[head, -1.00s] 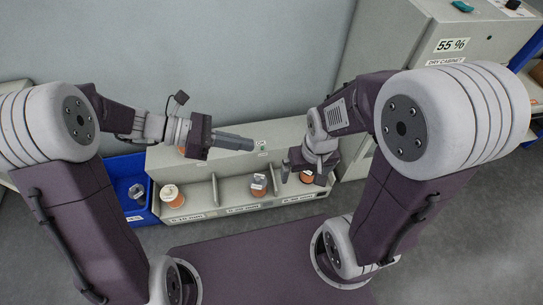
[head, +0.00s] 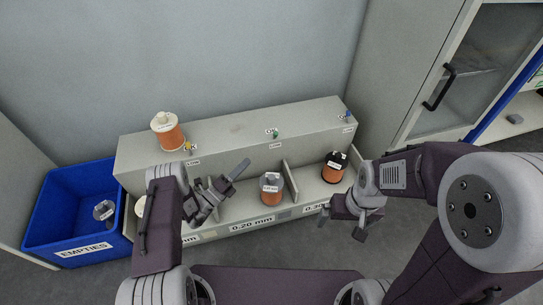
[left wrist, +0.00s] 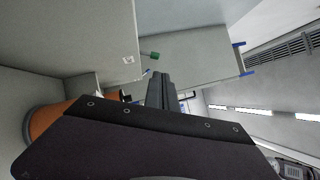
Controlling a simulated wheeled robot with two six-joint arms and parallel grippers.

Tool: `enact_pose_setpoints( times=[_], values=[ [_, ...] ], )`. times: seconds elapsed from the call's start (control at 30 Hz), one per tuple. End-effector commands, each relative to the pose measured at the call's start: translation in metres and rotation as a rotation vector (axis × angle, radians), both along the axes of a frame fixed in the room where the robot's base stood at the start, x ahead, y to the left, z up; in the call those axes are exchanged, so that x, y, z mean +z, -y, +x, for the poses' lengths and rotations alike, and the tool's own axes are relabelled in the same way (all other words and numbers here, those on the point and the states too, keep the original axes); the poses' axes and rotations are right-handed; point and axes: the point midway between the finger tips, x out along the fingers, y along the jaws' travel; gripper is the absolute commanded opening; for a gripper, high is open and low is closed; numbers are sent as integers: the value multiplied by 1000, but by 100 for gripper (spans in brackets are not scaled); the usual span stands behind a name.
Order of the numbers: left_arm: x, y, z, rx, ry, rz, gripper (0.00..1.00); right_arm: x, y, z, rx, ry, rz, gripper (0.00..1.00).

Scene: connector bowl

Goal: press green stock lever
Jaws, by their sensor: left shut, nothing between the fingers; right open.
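The green lever (head: 275,133) sits on the front upper edge of the grey dispenser (head: 228,122), above the middle compartment, beside a small label. My left gripper (head: 240,169) is shut and empty. It is in front of the dispenser, left of and below the green lever, with its fingers pointing up and right. In the left wrist view the closed fingers (left wrist: 161,88) point towards the green lever (left wrist: 152,57), with a visible gap between them in the picture. My right gripper (head: 342,224) is open and empty in front of the right compartment.
A yellow lever (head: 189,147) and a blue lever (head: 347,116) flank the green one. An orange spool (head: 168,132) stands on top. A grey-topped spool (head: 271,189) and a black-topped spool (head: 335,168) sit in compartments. A blue EMPTIES bin (head: 58,238) stands left; a cabinet (head: 410,75) right.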

Motion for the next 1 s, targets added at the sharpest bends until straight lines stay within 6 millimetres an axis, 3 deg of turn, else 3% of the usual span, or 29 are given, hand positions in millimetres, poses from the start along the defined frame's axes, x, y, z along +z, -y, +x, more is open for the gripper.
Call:
enact_pose_setpoints(
  times=[0.03, 0.07, 0.53, 1.0],
  values=[
    [-14, -2, -1, 4, -6, -2, 0, -12, 0, 0, 0, 0, 0, 100],
    [-15, -3, -1, 6, -5, -1, 0, -13, 0, 0, 0, 0, 0, 100],
    [-13, 0, 4, 7, -3, 1, 0, -16, 0, 0, 0, 0, 0, 100],
    [6, 62, 74, 3, 1, 0, 0, -68, 0, 0, 0, 0, 0, 100]
  ],
)
